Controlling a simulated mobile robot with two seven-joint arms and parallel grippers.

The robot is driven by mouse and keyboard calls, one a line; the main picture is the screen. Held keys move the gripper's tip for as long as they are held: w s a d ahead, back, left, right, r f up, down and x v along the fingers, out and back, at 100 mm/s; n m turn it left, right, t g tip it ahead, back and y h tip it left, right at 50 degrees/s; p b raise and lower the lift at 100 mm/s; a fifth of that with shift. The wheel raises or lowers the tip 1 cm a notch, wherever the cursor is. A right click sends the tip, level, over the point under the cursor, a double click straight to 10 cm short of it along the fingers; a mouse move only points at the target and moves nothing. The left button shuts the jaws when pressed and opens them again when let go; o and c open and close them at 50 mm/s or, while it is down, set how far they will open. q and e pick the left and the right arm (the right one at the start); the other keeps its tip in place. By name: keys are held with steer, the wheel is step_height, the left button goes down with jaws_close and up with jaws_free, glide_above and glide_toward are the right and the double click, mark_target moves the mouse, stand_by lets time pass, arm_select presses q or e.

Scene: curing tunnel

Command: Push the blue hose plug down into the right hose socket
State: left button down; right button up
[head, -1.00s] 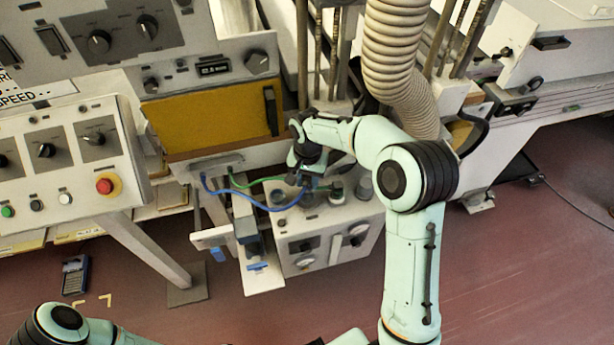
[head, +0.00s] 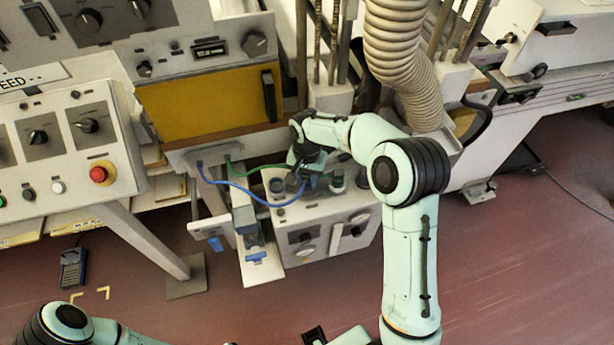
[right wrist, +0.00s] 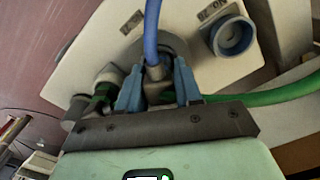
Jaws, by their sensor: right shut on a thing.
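My right gripper (head: 308,178) is over the top of the white box (head: 325,235). In the right wrist view its two blue-grey fingers (right wrist: 157,85) are shut on the blue hose plug (right wrist: 155,74), with the blue hose (right wrist: 152,25) rising from it. A round dark socket (right wrist: 176,48) shows just behind the plug; I cannot tell how deep the plug sits. Another round socket (right wrist: 232,36), open and blue-grey, is to its right in that view. In the head view the blue hose (head: 250,196) runs left to the machine.
The green hose (head: 255,171) runs close to the blue one and passes behind the fingers in the wrist view. A green fitting (right wrist: 103,92) is beside the left finger. A control panel (head: 60,150) stands left, and a ribbed duct (head: 395,60) hangs behind my right arm.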

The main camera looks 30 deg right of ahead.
arm_select(q)
steer(key=shift+s+f, duration=0.15)
arm_select(e)
steer(key=shift+f, duration=0.35)
stand_by(0.6)
steer(key=o, duration=1.1)
steer(key=shift+o, duration=0.2)
arm_select(q)
steer(key=shift+w+r+p, duration=0.5)
steer(key=shift+w+r, duration=0.05)
steer(key=shift+r, duration=0.25)
arm_select(e)
step_height(320, 180, up, 13)
steer(key=shift+r, duration=0.2)
arm_select(q)
steer(key=shift+s, duration=0.1)
